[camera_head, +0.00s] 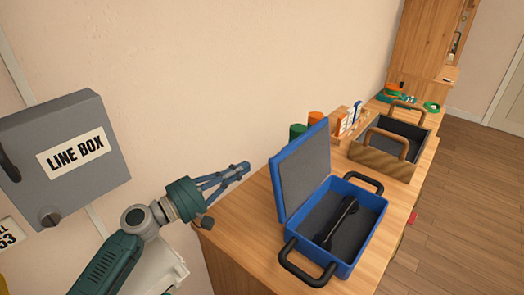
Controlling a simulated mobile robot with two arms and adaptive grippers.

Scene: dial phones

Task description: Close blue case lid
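The blue case (362,247) sits on the wooden bench. Its lid (303,168) stands raised on the left side, lined in grey. A black handset (337,222) lies inside on the dark lining. The case has black handles at its near and far ends. My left gripper (242,171) is in the air to the left of the lid, apart from it, with its fingers pointing toward the lid. Nothing shows between the fingers, but their gap is not clear from this angle. My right gripper is not in view.
A brown case (378,163) with wooden handles stands open behind the blue case. Green and orange cylinders (316,118) stand behind the lid. A grey line box (62,150) is on the wall at left. Open floor (468,200) lies to the right.

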